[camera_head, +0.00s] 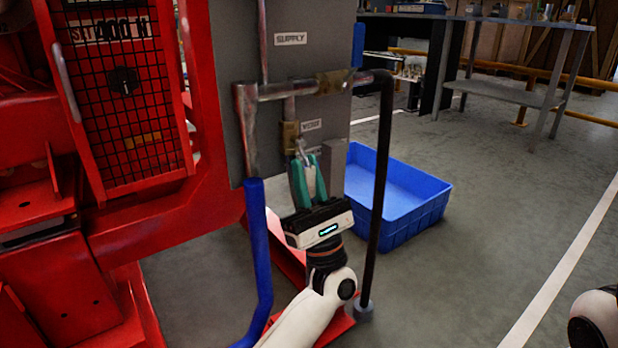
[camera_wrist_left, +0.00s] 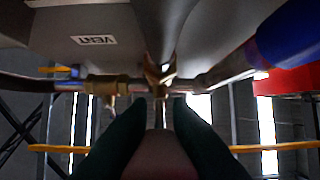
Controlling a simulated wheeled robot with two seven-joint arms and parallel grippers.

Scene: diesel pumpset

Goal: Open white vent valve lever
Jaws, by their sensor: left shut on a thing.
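The vent valve (camera_head: 290,134) is a brass body on the vertical pipe beside the grey panel, next to a small VENT label (camera_head: 311,125). Its pale lever (camera_head: 311,178) shows between the green fingers of my left gripper (camera_head: 306,162), which is shut on it from below. In the left wrist view, the dark fingers (camera_wrist_left: 158,106) close around the lever (camera_wrist_left: 160,158), which is dim and pinkish there. The brass valve (camera_wrist_left: 160,75) is just beyond the fingertips. The lever's exact angle is hard to tell. My right gripper is out of view.
A dark hose (camera_head: 380,170) drops just right of my left gripper, and a blue-sleeved pipe (camera_head: 258,255) stands to its left. The red pumpset frame (camera_head: 215,130) fills the left. A blue crate (camera_head: 410,215) is on the floor behind. Open floor lies to the right.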

